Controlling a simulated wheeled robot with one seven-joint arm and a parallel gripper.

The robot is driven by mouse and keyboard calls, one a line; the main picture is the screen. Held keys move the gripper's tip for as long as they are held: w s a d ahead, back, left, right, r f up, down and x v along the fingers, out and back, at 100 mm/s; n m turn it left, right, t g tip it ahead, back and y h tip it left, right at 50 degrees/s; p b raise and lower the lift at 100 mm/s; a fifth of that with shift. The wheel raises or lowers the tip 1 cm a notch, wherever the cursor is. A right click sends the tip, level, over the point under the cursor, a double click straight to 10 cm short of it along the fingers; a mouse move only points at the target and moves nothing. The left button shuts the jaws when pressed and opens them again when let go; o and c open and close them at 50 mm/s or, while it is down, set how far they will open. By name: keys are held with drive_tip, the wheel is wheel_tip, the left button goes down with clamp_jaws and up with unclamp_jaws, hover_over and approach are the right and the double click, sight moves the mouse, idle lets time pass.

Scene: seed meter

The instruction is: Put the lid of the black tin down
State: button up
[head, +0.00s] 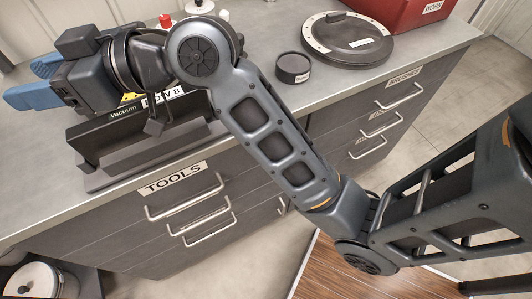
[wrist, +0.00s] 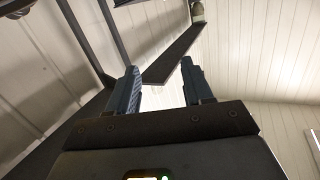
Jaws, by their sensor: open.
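A small round black tin (head: 292,68) stands upright on the grey worktop, right of my upper arm in the head view. It has a pale label on its side and a dark top. I cannot tell whether that top is a separate lid. I see no loose lid elsewhere. My gripper (head: 28,82) is at the far left of the head view, above the worktop and well away from the tin. Its blue fingers point left. In the wrist view my gripper (wrist: 160,68) is open with nothing held between the fingers.
A black disc (head: 360,48) with a light rim lies behind the tin. A red box (head: 400,12) stands at the back right. A black "Vacuum" unit (head: 125,140) sits below my wrist. A red-capped item (head: 166,20) is behind my arm. Bare worktop lies around the tin.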

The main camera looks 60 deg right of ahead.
drive_tip(key=s+d+f+m+t+h, duration=0.15)
drive_tip(key=s+f+m+h, duration=0.7)
drive_tip(key=s+f, duration=0.85)
drive_tip(key=s+d+r+n, duration=0.1)
drive_tip(key=s+d, duration=0.2)
drive_tip(key=s, duration=0.7)
drive_tip(key=s+d+r+n, duration=0.1)
drive_tip(key=s+d, duration=0.3)
drive_tip(key=s, duration=0.6)
drive_tip(key=shift+d+n+g, duration=0.15)
drive_tip(key=shift+n+g, duration=0.3)
drive_tip(key=shift+n, duration=0.1)
